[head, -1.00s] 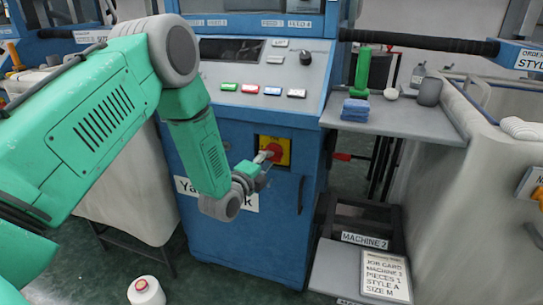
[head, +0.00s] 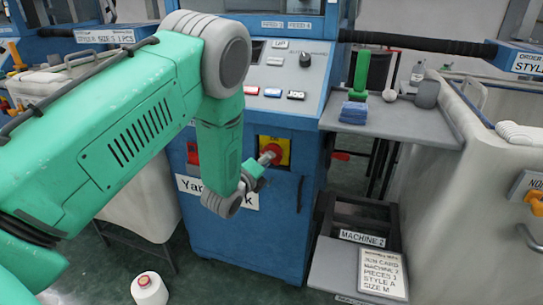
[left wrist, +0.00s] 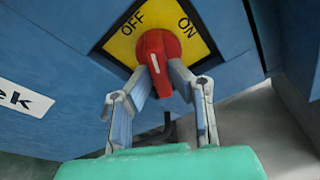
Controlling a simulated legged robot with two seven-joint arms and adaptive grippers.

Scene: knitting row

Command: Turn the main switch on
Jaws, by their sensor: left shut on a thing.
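The main switch is a red knob (head: 272,151) on a yellow plate (head: 285,146) on the front of the blue machine. In the left wrist view the red knob (left wrist: 157,48) shows close up, with the words OFF and ON on the yellow plate (left wrist: 120,48) above it. My left gripper (head: 266,159) reaches the knob from the front. In the left wrist view my left gripper (left wrist: 163,76) has its fingers on either side of the knob's handle, shut on it. The handle's end points down in that view, slightly right. My right gripper is out of view.
The blue machine (head: 240,235) has a control panel with buttons above the switch. A yarn cone (head: 149,290) stands on the floor at lower left.

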